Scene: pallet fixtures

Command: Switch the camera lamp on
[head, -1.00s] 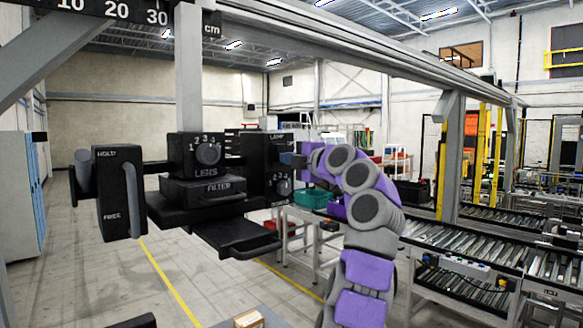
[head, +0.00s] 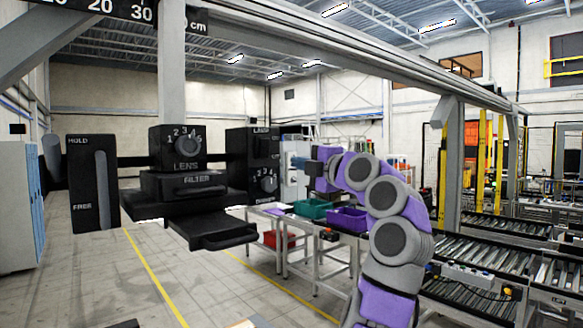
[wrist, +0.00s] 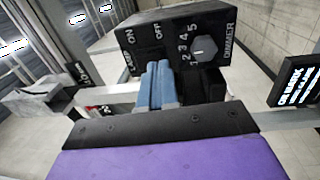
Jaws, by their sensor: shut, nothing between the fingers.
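The black lamp box (head: 238,165) stands at the right end of the camera rig in the head view, with a LAMP label at its top and a numbered dimmer knob (head: 267,184) below. In the wrist view the lamp box (wrist: 150,25) shows ON and OFF marks and the grey dimmer knob (wrist: 205,48). My gripper (wrist: 160,70) has its blue fingers shut and empty, pointing at the box's face below the ON and OFF marks. The lamp switch itself cannot be made out. In the head view my gripper (head: 293,162) is just right of the box.
The rig also carries a lens box (head: 174,147), a filter drawer (head: 195,182), a lower tray (head: 215,235) and a HOLD/FREE lever box (head: 92,185). Tables with bins (head: 345,220) and roller conveyors (head: 480,235) stand behind to the right. Floor is open at left.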

